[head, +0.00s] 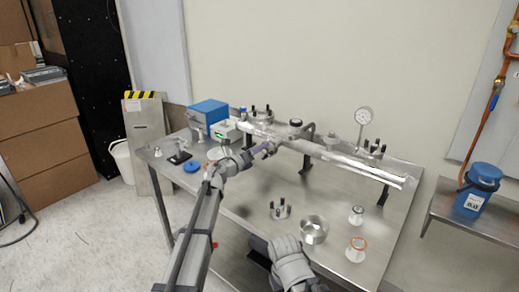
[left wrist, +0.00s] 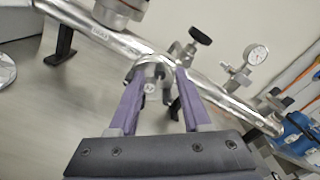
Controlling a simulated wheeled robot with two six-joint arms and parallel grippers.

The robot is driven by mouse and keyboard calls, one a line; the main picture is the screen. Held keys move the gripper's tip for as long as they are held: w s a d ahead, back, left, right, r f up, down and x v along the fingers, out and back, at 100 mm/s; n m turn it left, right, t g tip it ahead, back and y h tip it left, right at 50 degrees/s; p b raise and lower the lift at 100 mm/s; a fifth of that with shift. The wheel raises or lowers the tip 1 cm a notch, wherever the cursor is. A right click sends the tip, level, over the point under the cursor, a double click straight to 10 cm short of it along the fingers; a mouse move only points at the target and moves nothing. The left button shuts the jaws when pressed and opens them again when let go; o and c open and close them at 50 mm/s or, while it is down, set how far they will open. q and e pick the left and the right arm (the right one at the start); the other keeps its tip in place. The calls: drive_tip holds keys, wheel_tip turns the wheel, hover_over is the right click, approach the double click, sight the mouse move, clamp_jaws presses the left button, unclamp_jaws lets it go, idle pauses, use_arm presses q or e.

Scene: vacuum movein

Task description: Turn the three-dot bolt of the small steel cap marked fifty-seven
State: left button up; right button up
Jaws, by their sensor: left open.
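My left gripper (head: 268,149) reaches the near side of the steel pipe (head: 345,163) in the head view. In the left wrist view its purple fingers (left wrist: 159,74) are open, one on each side of a small steel cap (left wrist: 151,87) on the pipe's side. Whether the fingers touch it cannot be told. A small round bolt-like face shows on the cap; its dots and any number are too small to read. In the head view the gripper covers most of this cap.
A steel flange (head: 264,116) stands to the left. A steel ring (head: 313,231), a pronged part (head: 280,210) and small white-based fittings (head: 356,249) stand on the front table.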

use_arm(q)
drive_tip(key=v, duration=0.7)
drive_tip(key=shift+s+a, duration=0.2)
drive_tip(key=shift+s, duration=0.1)
